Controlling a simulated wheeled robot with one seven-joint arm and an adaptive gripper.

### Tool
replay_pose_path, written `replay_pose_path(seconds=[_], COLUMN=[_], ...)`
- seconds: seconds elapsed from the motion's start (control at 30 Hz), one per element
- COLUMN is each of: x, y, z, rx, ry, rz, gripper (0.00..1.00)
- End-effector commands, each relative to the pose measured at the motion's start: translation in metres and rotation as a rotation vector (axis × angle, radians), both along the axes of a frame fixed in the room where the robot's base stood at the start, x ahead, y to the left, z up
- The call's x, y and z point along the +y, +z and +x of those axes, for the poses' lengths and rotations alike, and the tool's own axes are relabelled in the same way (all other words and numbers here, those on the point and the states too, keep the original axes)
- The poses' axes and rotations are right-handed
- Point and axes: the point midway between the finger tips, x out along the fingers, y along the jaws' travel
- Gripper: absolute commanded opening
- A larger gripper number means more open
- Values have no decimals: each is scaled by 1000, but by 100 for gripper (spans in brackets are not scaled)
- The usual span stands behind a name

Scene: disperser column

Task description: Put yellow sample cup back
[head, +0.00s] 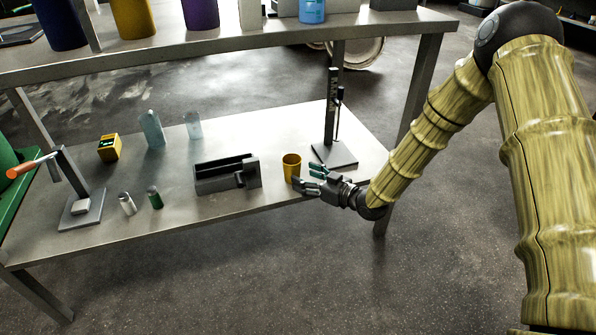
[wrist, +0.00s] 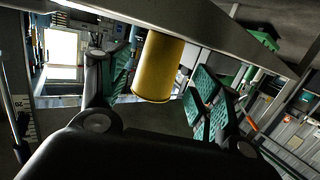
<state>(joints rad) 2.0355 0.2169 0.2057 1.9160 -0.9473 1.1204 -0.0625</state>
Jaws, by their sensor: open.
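The yellow sample cup (head: 292,167) stands upright on the lower metal table (head: 225,215), just left of the black column stand's base. My gripper (head: 306,176) is to the right of the cup and reaches toward it from that side. Its fingers are apart. In the wrist view the cup (wrist: 158,68) shows ahead, between the two green-padded fingers of my gripper (wrist: 163,88). There is a visible gap to the right pad. I cannot tell whether the left pad touches the cup.
A dark open holder (head: 227,175) sits left of the cup. The black column stand (head: 333,125) rises behind my gripper. A yellow box (head: 109,148) and several bottles are farther left. The upper shelf (head: 220,43) carries large coloured containers above the back of the table.

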Motion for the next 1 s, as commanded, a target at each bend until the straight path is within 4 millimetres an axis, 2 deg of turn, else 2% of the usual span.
replay_pose_path(seconds=[0.2, 0.4, 0.77, 0.87, 0.97, 1.0], x=[-31, -49, -57, -57, -60, -63], y=[9, 11, 11, -3, -38, -59], z=[-26, -43, -50, -57, -80, -94], rx=[3, 0, 1, 40, 154, 221], ry=[-2, -2, -1, -18, -69, -99], rz=[0, -1, 0, -11, -44, -62], gripper=[64, 64, 64, 64, 64, 64])
